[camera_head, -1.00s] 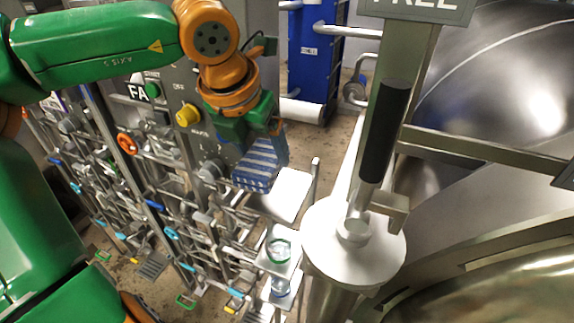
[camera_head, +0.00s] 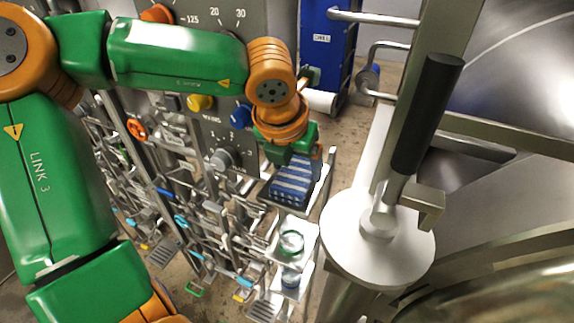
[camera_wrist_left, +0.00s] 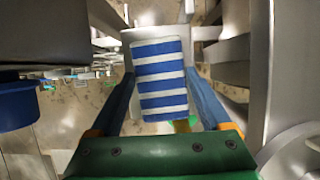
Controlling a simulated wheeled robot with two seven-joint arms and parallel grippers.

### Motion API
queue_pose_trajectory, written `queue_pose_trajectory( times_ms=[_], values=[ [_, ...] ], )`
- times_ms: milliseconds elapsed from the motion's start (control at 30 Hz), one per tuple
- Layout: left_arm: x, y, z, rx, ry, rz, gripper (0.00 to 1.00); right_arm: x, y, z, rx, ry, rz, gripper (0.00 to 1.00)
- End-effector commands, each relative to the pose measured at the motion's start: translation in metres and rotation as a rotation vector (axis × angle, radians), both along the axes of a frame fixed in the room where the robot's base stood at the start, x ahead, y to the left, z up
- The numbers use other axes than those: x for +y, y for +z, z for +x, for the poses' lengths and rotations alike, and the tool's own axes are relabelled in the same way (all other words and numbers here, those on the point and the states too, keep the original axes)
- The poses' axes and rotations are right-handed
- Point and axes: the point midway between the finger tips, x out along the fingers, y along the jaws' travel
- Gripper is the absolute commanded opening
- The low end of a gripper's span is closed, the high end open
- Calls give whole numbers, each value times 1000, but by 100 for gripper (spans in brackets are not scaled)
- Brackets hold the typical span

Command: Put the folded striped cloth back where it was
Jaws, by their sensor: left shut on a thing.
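The folded blue-and-white striped cloth (camera_head: 291,182) hangs under my left gripper (camera_head: 292,163), over a pale shelf plate (camera_head: 314,198) that it mostly covers. In the left wrist view the cloth (camera_wrist_left: 160,82) lies between the two blue fingers of my left gripper, which is shut on it. I cannot tell whether the cloth's underside touches the plate. My right gripper is not in view.
Lower plates hold a glass (camera_head: 291,242) and another vessel (camera_head: 290,278). The control panel with knobs (camera_head: 222,158) stands close on the left. A black-handled lever (camera_head: 427,112) above a white round cap (camera_head: 345,240) stands on the right.

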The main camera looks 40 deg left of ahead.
Motion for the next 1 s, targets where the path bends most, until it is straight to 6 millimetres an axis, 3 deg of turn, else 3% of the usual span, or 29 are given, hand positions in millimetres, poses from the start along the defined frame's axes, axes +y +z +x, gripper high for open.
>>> queue_pose_trajectory(
  times_ms=[133,167,233,567,1000],
  values=[
    [0,1,0,-1,2,-1,29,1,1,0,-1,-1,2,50],
    [0,1,0,-1,2,-1,84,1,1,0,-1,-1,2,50],
    [0,1,0,0,2,-1,100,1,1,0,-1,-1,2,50],
    [-1,9,-2,-5,3,1,100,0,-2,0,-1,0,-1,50],
    [-10,101,-40,-5,3,0,100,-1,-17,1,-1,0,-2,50]
  ],
)
